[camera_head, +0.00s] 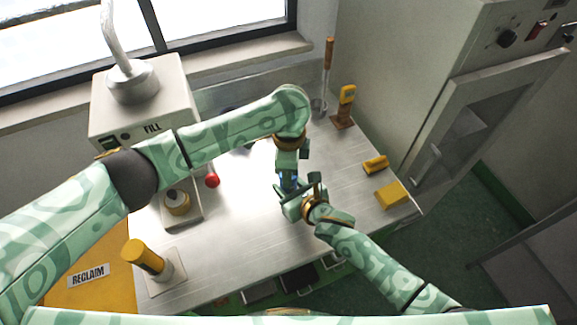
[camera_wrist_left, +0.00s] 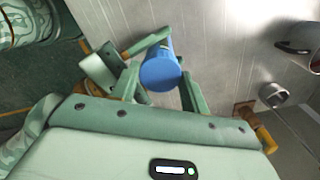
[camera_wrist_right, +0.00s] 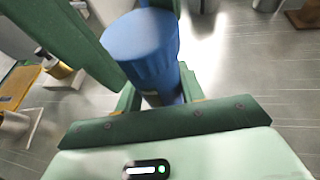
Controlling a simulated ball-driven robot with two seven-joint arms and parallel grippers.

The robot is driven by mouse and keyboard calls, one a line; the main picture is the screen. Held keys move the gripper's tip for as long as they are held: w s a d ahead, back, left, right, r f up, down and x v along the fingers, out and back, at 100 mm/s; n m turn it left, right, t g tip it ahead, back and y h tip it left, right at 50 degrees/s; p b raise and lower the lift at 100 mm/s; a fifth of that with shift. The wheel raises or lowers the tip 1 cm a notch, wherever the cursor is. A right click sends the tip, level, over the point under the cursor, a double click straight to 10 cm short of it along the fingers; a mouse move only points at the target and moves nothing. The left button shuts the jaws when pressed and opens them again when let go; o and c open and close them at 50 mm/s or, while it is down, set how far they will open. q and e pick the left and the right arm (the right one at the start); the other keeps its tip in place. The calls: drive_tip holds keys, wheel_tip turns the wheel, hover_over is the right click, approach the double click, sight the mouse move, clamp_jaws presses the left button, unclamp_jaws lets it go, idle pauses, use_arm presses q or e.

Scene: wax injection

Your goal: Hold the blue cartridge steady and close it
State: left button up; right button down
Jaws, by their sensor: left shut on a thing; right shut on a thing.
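The blue cartridge (camera_wrist_right: 143,40) is held between both grippers above the metal table. It also shows in the left wrist view (camera_wrist_left: 160,72) and as a small blue patch in the head view (camera_head: 291,182), mostly hidden by the grippers. My left gripper (camera_head: 287,176) is shut on it from the far side. My right gripper (camera_head: 301,196) is shut on it from the near side. The grippers are very close together. In the right wrist view a broad round blue end faces up, with ribbed sides below. I cannot tell where cap and body meet.
The FILL machine (camera_head: 140,105) with a red knob (camera_head: 212,181) stands at the left. A yellow-topped post (camera_head: 143,256) stands at the front left. Yellow blocks (camera_head: 391,194) lie on the table's right side. A yellow-handled tool (camera_head: 346,98) stands at the back.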

use_arm(q)
drive_tip(key=m, duration=1.2)
drive_tip(key=o, duration=1.1)
drive_tip(key=shift+r, duration=0.1)
drive_tip(key=shift+r, duration=2.15)
drive_tip(key=shift+c, duration=0.5)
